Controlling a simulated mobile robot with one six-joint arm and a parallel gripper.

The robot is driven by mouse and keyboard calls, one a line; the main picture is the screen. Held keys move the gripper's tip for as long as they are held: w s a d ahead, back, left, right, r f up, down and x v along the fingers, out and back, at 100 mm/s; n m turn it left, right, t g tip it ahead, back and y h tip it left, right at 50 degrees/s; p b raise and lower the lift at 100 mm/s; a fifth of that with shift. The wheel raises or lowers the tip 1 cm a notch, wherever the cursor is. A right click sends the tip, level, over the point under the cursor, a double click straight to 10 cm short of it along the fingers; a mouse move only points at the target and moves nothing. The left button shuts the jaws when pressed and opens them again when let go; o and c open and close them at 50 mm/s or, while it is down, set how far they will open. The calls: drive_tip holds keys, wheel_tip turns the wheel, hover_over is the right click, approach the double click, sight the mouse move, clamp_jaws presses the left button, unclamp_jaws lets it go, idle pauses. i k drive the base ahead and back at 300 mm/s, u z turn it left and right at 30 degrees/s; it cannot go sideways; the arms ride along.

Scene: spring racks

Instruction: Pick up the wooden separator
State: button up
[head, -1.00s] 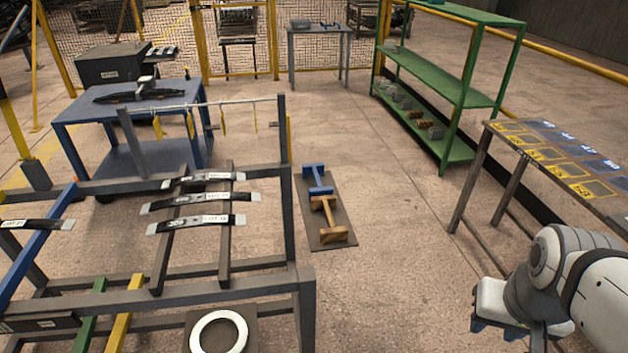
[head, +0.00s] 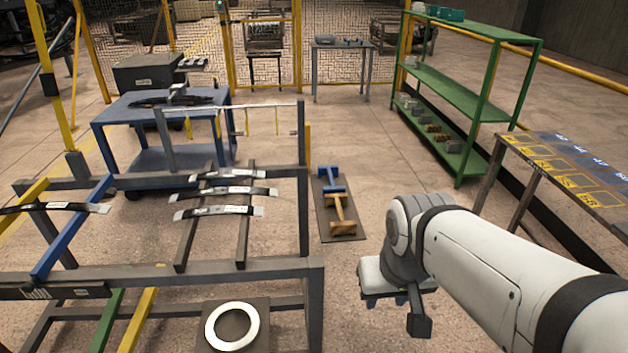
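The wooden separator (head: 341,212) is a light brown I-shaped piece. It lies on a dark mat (head: 322,212) on the floor, right of the rack's post. A blue separator (head: 331,180) of similar shape lies just behind it on the same mat. My gripper (head: 394,298) is at the end of my white arm, to the right of the mat and nearer to me in the picture, apart from the wooden separator.
A grey rack (head: 290,268) holding dark leaf springs (head: 225,191) stands on the left. A white ring (head: 232,326) lies on a dark plate below it. A green shelf (head: 468,98) and a marked table (head: 545,150) stand on the right. Floor between mat and shelf is clear.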

sight(341, 226)
drive_tip(key=z, duration=0.05)
drive_tip(key=i, duration=1)
drive_tip(key=u, duration=0.1)
